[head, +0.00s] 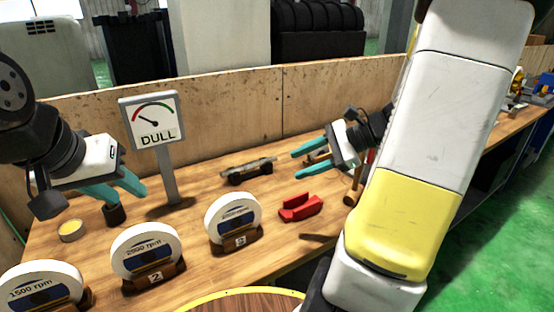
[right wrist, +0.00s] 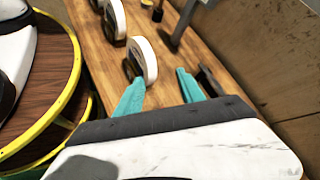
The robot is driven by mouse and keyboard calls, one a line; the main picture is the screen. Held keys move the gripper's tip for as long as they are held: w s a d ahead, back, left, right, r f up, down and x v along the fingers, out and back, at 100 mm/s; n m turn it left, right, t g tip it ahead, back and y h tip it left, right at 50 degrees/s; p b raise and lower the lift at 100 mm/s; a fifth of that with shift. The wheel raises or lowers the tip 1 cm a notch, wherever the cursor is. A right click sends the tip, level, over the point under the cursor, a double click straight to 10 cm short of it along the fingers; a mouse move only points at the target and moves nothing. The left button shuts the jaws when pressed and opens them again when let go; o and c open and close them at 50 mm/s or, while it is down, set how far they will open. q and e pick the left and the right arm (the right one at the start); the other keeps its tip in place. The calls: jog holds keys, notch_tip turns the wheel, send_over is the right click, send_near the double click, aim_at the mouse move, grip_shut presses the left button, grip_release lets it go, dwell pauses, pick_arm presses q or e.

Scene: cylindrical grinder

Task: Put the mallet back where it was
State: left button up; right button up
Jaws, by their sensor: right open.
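A brown wooden piece (head: 351,192), which looks like part of the mallet, stands on the bench beside my right forearm. The forearm hides part of it, so I cannot tell its full shape. My right gripper (head: 294,164) is open and empty above the bench, to the left of this piece. Its two teal fingers also show apart in the right wrist view (right wrist: 158,76), with nothing between them. My left gripper (head: 132,198) is open at the left, with its fingers close to a small dark cup (head: 114,214). I see no mallet in the right wrist view.
Three grinding wheels stand along the bench's front, one marked 2500 rpm (head: 146,252). A DULL gauge sign (head: 153,122) stands behind them. A red block (head: 299,207) and a dark bar on a stand (head: 249,171) lie mid-bench. A wooden wall (head: 230,108) closes the back.

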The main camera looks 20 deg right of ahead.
jog(key=s+a+r+n+h, duration=0.3)
jog(key=s+a+n+h, duration=0.1)
jog(key=n, duration=0.4)
jog(key=s+a+r+n+t+h, duration=0.1)
jog(key=s+a+r+n+h, duration=0.3)
jog(key=s+n, duration=0.3)
jog(key=shift+s+a+n, duration=0.25)
jog(key=shift+n, duration=0.85)
